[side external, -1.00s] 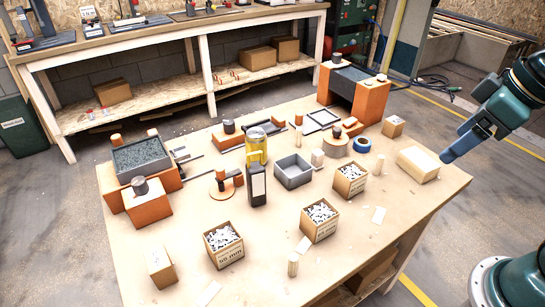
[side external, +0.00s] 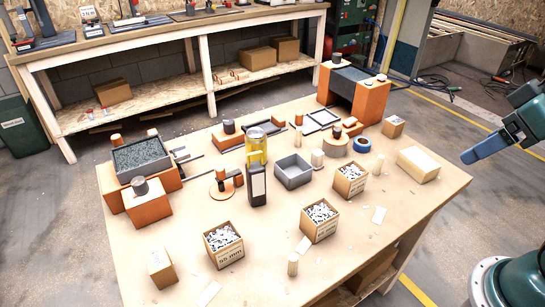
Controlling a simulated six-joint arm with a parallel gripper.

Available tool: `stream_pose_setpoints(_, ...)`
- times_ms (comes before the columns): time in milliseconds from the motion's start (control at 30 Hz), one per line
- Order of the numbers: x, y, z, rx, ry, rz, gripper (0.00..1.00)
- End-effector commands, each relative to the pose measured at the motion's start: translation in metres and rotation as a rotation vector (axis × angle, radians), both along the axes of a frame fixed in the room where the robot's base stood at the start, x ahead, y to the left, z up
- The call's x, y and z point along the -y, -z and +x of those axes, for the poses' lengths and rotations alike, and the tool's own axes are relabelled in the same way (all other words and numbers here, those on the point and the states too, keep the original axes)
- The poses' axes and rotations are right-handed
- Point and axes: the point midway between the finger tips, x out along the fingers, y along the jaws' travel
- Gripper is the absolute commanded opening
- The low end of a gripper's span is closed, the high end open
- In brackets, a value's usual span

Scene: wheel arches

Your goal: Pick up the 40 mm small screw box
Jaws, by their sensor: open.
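Three open cardboard boxes filled with white screws stand on the wooden table. The front left box (side external: 224,245) has a label that seems to read 55 mm. The middle box (side external: 320,221) and the back right box (side external: 349,181) have labels too small to read, so I cannot tell which is the 40 mm one. My gripper (side external: 468,156) is open and empty at the right, in the air off the table's right edge, well apart from all three boxes. Its blue fingers point down to the left and show from the side.
Orange arch blocks (side external: 352,92) stand at the back.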

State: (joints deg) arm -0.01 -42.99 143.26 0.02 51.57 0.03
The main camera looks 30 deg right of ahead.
Motion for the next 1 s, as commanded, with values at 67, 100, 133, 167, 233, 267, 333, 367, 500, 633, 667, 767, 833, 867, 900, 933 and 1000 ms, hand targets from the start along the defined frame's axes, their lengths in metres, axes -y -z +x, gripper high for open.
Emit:
stream_pose_setpoints(67,0.0,0.0,0.0,0.0,0.0,0.0,0.76)
stream_pose_setpoints(100,0.0,0.0,0.0,0.0,0.0,0.0,0.76)
stream_pose_setpoints(133,0.0,0.0,0.0,0.0,-0.001,0.0,0.76)
stream_pose_setpoints(167,0.0,0.0,0.0,0.0,-0.001,0.0,0.76)
stream_pose_setpoints(233,0.0,0.0,0.0,0.0,-0.001,0.0,0.8)
stream_pose_setpoints(267,0.0,0.0,0.0,0.0,-0.001,0.0,0.8)
stream_pose_setpoints(333,0.0,0.0,0.0,0.0,-0.001,0.0,0.8)
stream_pose_setpoints(367,0.0,0.0,0.0,0.0,-0.001,0.0,0.8)
stream_pose_setpoints(500,0.0,0.0,0.001,-0.001,0.002,0.001,0.8)
stream_pose_setpoints(633,0.0,-0.001,0.005,-0.009,0.022,0.012,0.8)
stream_pose_setpoints(667,0.0,-0.001,0.007,-0.013,0.031,0.016,0.8)
stream_pose_setpoints(767,0.0,-0.002,0.015,-0.031,0.075,0.038,0.8)
stream_pose_setpoints(833,0.001,-0.003,0.023,-0.046,0.118,0.057,0.8)
stream_pose_setpoints(867,0.001,-0.003,0.027,-0.054,0.139,0.068,0.8)
stream_pose_setpoints(900,0.001,-0.003,0.033,-0.065,0.17,0.082,0.8)
stream_pose_setpoints(933,0.001,-0.003,0.038,-0.074,0.195,0.093,0.8)
stream_pose_setpoints(1000,0.002,-0.002,0.05,-0.094,0.257,0.12,0.8)
